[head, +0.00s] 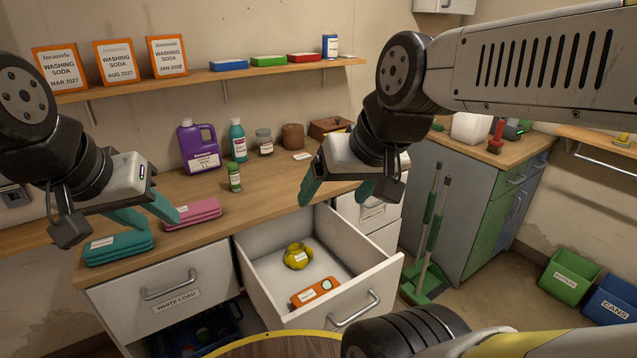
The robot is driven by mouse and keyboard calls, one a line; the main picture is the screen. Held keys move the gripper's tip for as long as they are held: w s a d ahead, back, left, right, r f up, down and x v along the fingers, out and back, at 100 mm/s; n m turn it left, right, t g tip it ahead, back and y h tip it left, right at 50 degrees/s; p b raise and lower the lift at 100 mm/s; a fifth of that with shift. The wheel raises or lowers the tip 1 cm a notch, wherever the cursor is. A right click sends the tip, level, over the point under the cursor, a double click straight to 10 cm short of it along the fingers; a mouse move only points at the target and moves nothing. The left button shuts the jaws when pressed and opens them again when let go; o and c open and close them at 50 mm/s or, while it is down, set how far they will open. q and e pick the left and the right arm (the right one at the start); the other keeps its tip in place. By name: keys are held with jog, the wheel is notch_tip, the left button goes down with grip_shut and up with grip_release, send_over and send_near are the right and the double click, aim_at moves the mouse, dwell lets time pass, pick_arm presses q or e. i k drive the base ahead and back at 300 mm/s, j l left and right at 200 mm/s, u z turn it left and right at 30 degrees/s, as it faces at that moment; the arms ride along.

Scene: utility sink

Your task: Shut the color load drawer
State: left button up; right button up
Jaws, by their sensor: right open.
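An open drawer (384,270) is pulled out from the counter, with a handle (355,308) on its front. No load label on it is readable from here. A yellow crumpled item (298,256) and an orange labelled item (315,292) lie inside it. The drawer to its left, labelled WHITE LOAD (177,300), is shut. My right gripper (336,203) is open and empty above the back of the open drawer, apart from its handle. My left gripper (164,226) is open and empty above the counter, near the folded teal cloths (118,250) and pink cloths (192,214).
A purple jug (199,148), a teal bottle (238,140) and a small green bottle (234,178) stand on the counter (275,185). A green broom and dustpan (425,280) stand right of the drawer. A round wooden-topped surface with a yellow rim (275,336) is in front.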

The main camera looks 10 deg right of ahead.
aim_at(368, 277)
jog(key=i+l+z, duration=0.1)
jog(key=z, duration=0.75)
jog(key=k+j+u, duration=0.25)
jog(key=j, duration=0.3)
